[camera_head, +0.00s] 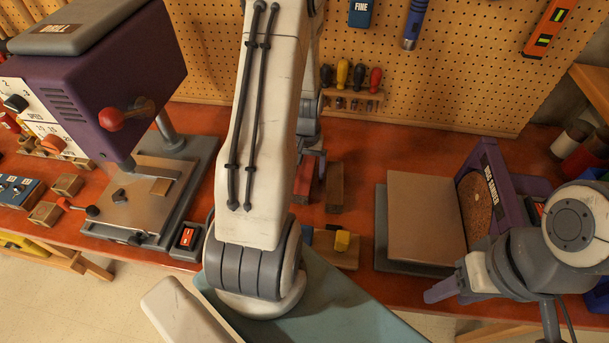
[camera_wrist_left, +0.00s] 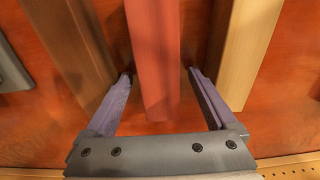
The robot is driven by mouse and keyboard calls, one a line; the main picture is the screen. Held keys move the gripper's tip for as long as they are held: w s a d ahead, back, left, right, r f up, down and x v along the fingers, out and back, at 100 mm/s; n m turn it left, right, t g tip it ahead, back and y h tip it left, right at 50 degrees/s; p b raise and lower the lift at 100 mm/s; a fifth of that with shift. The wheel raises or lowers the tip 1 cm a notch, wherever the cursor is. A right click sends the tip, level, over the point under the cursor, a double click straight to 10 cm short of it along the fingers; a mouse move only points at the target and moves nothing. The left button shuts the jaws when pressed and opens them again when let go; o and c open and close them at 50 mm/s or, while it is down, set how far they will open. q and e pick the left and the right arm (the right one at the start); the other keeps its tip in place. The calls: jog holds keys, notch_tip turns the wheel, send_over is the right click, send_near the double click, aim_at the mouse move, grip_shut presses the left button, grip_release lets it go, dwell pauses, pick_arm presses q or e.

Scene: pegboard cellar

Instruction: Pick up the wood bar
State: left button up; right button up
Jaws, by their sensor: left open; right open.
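Three bars lie apart, side by side, in the left wrist view: a dark brown wood bar (camera_wrist_left: 72,45), a red bar (camera_wrist_left: 153,50) in the middle, and a light wood bar (camera_wrist_left: 245,45). The head view shows the red bar (camera_head: 304,181) and the dark brown bar (camera_head: 335,188); the light one is hidden behind my left arm. My left gripper (camera_wrist_left: 160,74) is open, its purple fingers on either side of the red bar, with visible gaps. The light bar is just outside its right finger. My right gripper (camera_head: 438,292) is open and empty, near the sander at the front right.
A purple drill press (camera_head: 100,85) stands at the left on the orange-red bench (camera_head: 355,285). A disc sander (camera_head: 488,185) with a flat table (camera_head: 422,215) stands at the right. Wood blocks and a yellow piece (camera_head: 342,240) lie in front of the bars. A screwdriver rack (camera_head: 350,98) is behind.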

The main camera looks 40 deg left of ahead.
pick_arm(q)
jog(key=shift+f, duration=0.1)
jog(key=shift+c, duration=0.3)
grip_shut()
